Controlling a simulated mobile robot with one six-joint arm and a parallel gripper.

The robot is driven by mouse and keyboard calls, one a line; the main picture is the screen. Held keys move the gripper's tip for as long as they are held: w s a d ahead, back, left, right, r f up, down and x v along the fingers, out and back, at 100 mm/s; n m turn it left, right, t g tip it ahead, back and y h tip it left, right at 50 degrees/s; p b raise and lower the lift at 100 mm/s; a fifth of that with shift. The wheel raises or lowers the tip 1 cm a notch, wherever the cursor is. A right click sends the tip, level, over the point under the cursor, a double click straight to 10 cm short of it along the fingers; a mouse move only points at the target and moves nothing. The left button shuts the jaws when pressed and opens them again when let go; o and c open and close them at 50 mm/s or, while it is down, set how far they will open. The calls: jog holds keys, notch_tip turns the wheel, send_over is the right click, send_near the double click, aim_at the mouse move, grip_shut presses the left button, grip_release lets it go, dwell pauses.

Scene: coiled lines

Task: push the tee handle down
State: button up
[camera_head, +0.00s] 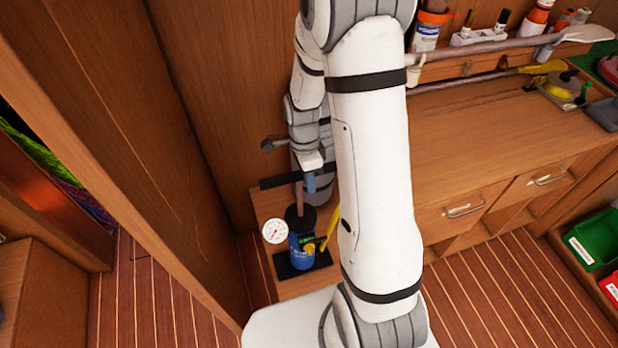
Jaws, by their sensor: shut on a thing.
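A small pump with a blue body (301,250) and black top stands upright on a low wooden surface. Its rod (299,198) rises from the top to a dark tee handle (277,182), which sits well above the body. My gripper (311,178) is at the tee handle, shut on it near the middle. The fingertips are small here and partly merge with the bar. My own white arm hides what lies to the right of the pump.
A round white gauge (275,231) is at the pump's left, and a yellow lever or hose (331,228) at its right. A wooden wall stands close on the left. A workbench (480,150) with drawers is on the right.

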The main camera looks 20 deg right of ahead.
grip_shut()
notch_tip(320, 180, down, 9)
jog(key=b, duration=0.7)
jog(key=shift+f, duration=0.2)
jog(key=shift+r, duration=0.1)
jog(key=o, duration=0.9)
grip_release()
notch_tip(320, 180, up, 8)
jog(key=w, duration=0.1)
jog(key=shift+w+f, duration=0.2)
jog(key=shift+w, duration=0.05)
